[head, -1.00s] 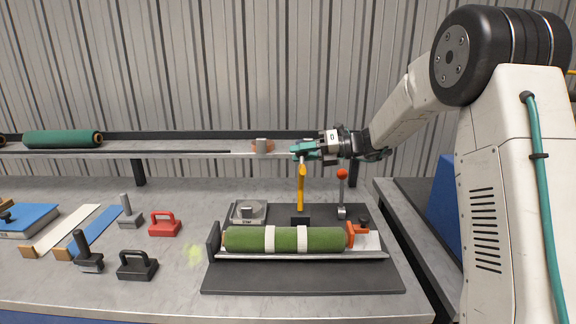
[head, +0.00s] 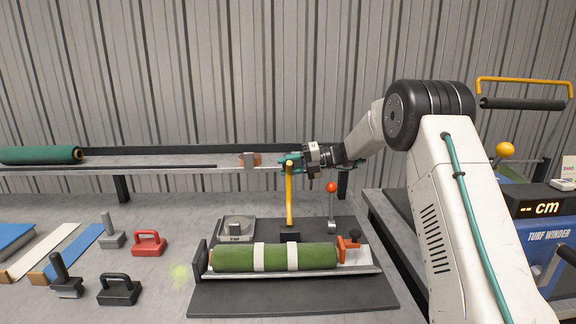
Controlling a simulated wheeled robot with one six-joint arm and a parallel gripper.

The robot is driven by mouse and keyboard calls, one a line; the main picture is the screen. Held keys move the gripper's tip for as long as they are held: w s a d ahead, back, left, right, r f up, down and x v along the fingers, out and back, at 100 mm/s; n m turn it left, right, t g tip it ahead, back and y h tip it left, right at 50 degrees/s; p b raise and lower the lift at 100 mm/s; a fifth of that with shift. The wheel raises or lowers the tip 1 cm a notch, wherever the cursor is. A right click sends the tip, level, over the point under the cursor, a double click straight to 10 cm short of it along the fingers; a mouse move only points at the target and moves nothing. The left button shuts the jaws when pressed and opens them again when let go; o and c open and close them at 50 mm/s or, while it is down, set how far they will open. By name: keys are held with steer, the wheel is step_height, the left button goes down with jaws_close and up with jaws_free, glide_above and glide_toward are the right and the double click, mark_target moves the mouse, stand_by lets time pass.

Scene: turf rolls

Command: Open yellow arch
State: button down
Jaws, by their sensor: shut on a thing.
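The yellow arch (head: 289,196) stands upright on a dark block behind the green turf roll (head: 225,259). I see it nearly edge-on, as a thin yellow post. My gripper (head: 290,163), with teal fingers, reaches in from the right and is shut on the arch's top end. The fingers partly overlap the arch, so the exact contact is hard to see. The turf roll, with two white bands, lies in a metal cradle (head: 300,272) on a dark base plate (head: 290,297). An orange clamp (head: 347,247) is at its right end.
A red-knobbed lever (head: 331,200) stands right of the arch. Red (head: 149,243) and black (head: 119,289) handled blocks lie left. A shelf (head: 130,170) runs behind. A turf winder (head: 545,240) stands far right.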

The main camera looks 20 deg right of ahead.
steer(key=shift+d+f, duration=0.1)
steer(key=shift+f, duration=0.1)
steer(key=c, duration=1)
jaws_free()
steer(key=v, duration=0.7)
steer(key=shift+d+r, duration=0.1)
steer(key=shift+d, duration=0.2)
steer(key=shift+s, duration=0.1)
